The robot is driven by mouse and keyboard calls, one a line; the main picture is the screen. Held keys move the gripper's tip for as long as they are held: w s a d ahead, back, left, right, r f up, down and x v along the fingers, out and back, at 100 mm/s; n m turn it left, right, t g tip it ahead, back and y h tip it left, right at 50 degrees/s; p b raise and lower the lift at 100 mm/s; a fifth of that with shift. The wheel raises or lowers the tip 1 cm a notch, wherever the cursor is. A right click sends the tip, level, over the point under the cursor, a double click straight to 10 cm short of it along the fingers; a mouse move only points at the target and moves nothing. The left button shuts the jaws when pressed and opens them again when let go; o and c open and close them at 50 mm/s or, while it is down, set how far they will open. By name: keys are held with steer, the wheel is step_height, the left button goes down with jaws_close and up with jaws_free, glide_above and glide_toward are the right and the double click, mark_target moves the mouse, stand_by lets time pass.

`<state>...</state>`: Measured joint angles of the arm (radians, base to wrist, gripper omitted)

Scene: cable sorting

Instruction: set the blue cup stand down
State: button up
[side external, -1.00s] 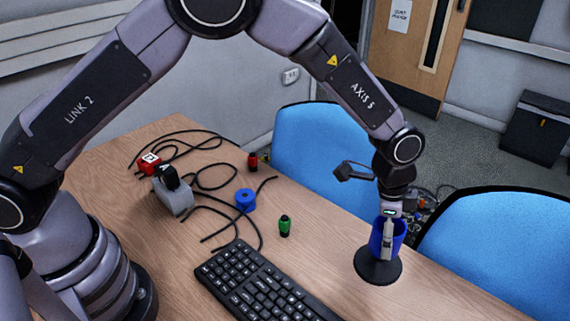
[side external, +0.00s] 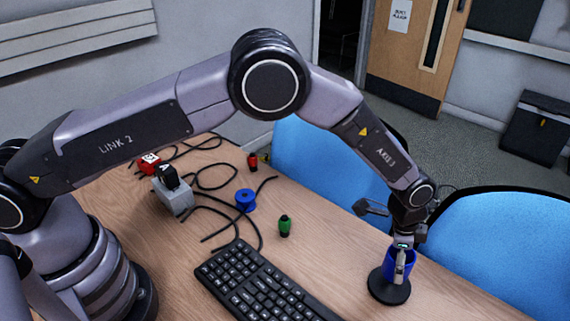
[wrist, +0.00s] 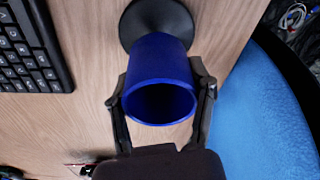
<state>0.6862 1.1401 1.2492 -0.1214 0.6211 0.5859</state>
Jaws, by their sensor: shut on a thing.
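The blue cup stand (side external: 407,265) is a blue cup on a round black base (side external: 389,289), at the right of the wooden table in the side view. In the wrist view the blue cup (wrist: 160,88) shows its open mouth, with the black base (wrist: 130,25) beyond it. My gripper (side external: 401,266) is shut on the cup, one finger on each side of it, as the wrist view (wrist: 161,97) also shows. The base appears at or very close to the table top; I cannot tell whether it touches.
A black keyboard (side external: 262,286) lies left of the stand. A green connector (side external: 285,226), a blue ring-shaped piece (side external: 245,199), a red connector (side external: 252,161), a grey block (side external: 173,196) and black cables lie farther left. Blue chairs (side external: 500,235) stand along the table edge close by.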

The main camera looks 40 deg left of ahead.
steer(key=shift+f, duration=0.1)
steer(key=o, duration=1.2)
steer(key=shift+o, duration=0.2)
step_height(320, 180, up, 12)
steer(key=a, duration=0.2)
steer(key=s+a+r+n+t, duration=0.1)
steer(key=s+a+r+n, duration=0.2)
steer(key=a+r, duration=0.7)
steer(key=s+a+r+n+t, duration=0.1)
steer(key=s+a+r+n, duration=0.15)
steer(key=a+r, duration=0.7)
steer(key=s+a+r+n+t, duration=0.2)
steer(key=s+a+r+n, duration=0.3)
steer(key=s+a, duration=0.6)
steer(key=s+a+f+n, duration=0.1)
steer(key=s+a, duration=0.1)
steer(key=s, duration=0.4)
steer(key=s+a+n+y, duration=0.1)
steer(key=s+a+n, duration=0.1)
steer(key=s, duration=0.4)
steer(key=shift+a+f+t+y, duration=0.3)
steer(key=shift+a+f+t, duration=0.1)
steer(key=shift+a, duration=0.2)
